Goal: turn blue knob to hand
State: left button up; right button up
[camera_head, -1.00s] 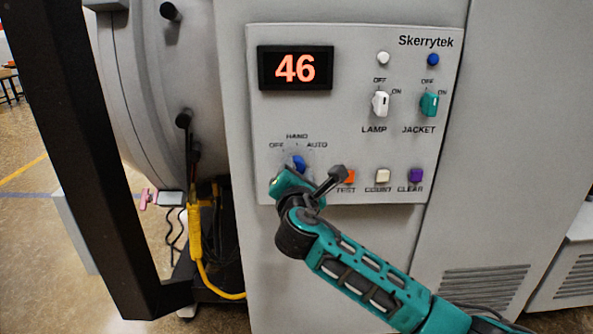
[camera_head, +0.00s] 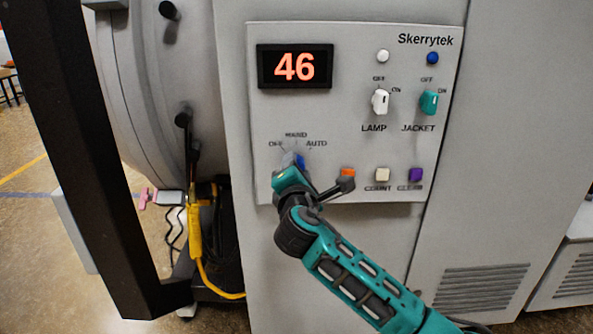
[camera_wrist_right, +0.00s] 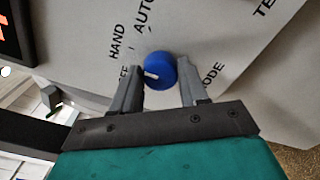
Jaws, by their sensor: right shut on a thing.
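The blue knob (camera_head: 300,160) is on the lower left of the control panel, under the labels OFF, HAND and AUTO. My right gripper (camera_head: 293,167) is at it, its arm coming from the lower right and hiding part of the knob. In the right wrist view the blue knob (camera_wrist_right: 160,70) sits between the two fingers of my right gripper (camera_wrist_right: 162,88), shut on it. The knob's white mark faces left there, towards the partly hidden OFF label; HAND is farther up. My left gripper is not in view.
The panel (camera_head: 350,130) also bears a red display (camera_head: 295,67) reading 46, a white LAMP knob (camera_head: 380,101) and a teal JACKET knob (camera_head: 428,102). An orange button (camera_head: 348,172), a white button (camera_head: 382,174) and a purple button (camera_head: 415,175) are close to the right of my gripper.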

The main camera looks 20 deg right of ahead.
jog(key=o, duration=1.1)
jog(key=shift+c, duration=0.2)
jog(key=v, duration=1.3)
jog(key=s+f+m+g+y, duration=0.3)
jog(key=f+m, duration=0.1)
jog(key=f, duration=0.7)
jog(key=s+f+m+g+y, duration=0.2)
jog(key=s+f+m+y, duration=0.15)
jog(key=f, duration=0.65)
jog(key=s+d+f+m+g, duration=0.1)
jog(key=s+d+f+m, duration=0.2)
jog(key=s+f+m, duration=0.7)
jog(key=s+m, duration=0.1)
jog(key=s, duration=0.1)
jog(key=shift+s+f+g, duration=0.25)
jog(key=shift+g, duration=0.05)
